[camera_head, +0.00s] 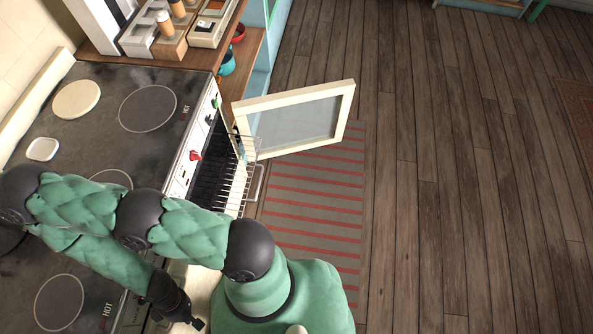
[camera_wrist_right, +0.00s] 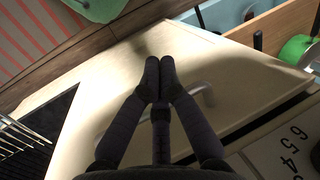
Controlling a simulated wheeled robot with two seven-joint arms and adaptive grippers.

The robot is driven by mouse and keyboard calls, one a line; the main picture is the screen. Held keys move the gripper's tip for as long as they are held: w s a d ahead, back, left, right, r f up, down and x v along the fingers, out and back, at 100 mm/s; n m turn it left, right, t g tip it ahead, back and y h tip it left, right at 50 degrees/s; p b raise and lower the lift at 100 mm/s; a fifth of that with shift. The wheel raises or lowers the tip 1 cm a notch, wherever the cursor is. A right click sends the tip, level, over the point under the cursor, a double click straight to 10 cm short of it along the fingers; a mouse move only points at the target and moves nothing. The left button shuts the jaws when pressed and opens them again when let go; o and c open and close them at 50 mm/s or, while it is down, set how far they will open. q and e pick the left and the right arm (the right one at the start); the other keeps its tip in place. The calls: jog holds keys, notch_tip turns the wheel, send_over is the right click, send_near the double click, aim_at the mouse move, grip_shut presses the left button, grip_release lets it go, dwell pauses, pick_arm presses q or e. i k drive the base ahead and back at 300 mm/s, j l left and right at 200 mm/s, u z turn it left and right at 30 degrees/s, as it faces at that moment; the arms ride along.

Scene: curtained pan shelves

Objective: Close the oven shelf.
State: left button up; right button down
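The oven shelf is a wire rack (camera_head: 238,188) in the dark oven opening; its front edge and a loop stick out past the stove front. In the right wrist view its wires (camera_wrist_right: 22,135) show at the left edge. The oven door (camera_head: 347,103), a cream frame with a glass pane, stands swung open beyond the rack. My right gripper (camera_head: 197,325) is low in the head view, near the stove's front edge. In the wrist view its two fingers (camera_wrist_right: 159,72) are together with nothing seen between them, before a cream panel (camera_wrist_right: 105,105) with a pale handle (camera_wrist_right: 208,95). My left gripper is out of view.
The stove top (camera_head: 95,125) carries a round cream lid (camera_head: 76,99) and a small white dish (camera_head: 42,149). Red and green knobs line the stove front. A striped rug (camera_head: 315,205) lies before the oven. The wooden floor (camera_head: 470,160) to the right is clear.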

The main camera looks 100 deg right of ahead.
aim_at(246, 199)
jog(key=z, duration=2.1)
jog(key=j+z, duration=0.1)
jog(key=z, duration=0.4)
jog(key=j+z, duration=0.15)
jog(key=z, duration=0.3)
jog(key=i+l+z, duration=0.1)
jog(key=z, duration=0.2)
jog(key=i+z, duration=0.3)
jog(key=i, duration=0.05)
